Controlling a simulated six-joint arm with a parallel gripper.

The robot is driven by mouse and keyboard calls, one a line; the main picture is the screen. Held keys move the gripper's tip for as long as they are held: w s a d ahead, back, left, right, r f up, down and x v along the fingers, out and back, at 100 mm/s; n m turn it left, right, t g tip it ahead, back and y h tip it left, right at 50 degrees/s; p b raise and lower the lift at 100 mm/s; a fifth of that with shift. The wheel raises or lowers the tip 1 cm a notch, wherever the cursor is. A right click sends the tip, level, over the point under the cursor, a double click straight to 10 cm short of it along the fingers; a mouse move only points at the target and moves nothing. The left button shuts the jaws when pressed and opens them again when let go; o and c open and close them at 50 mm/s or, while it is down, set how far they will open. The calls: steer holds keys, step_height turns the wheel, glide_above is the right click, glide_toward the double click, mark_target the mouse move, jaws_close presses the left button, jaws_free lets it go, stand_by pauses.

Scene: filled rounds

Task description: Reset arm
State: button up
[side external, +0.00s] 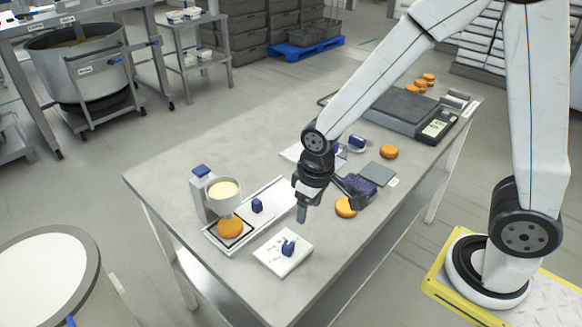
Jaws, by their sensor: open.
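My gripper (305,203) hangs at the end of my arm over the middle of the steel table (165,170), with its fingers pointing down. It is open, and nothing shows between its fingers. An orange round (346,207) lies on the table just right of it. A dark blue block-like thing (360,186) sits behind that round, partly hidden by a dark part near my gripper. Another orange round (230,228) lies on a dark square plate under the filling device (213,190) at the left.
A white board (268,258) with a small blue piece lies at the table's front. A scale (402,112) stands at the back right, with several orange rounds (425,78) behind it. One round (389,152) lies alone near a grey pad (378,173). The table's left back is clear.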

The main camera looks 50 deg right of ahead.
steer(key=s+d+r+m+t, duration=0.1)
steer(key=s+d+r, duration=0.1)
steer(key=s+d, duration=0.3)
steer(key=shift+d+r+m+t, duration=0.3)
steer(key=shift+d+m, duration=0.1)
steer(key=shift+d, duration=0.3)
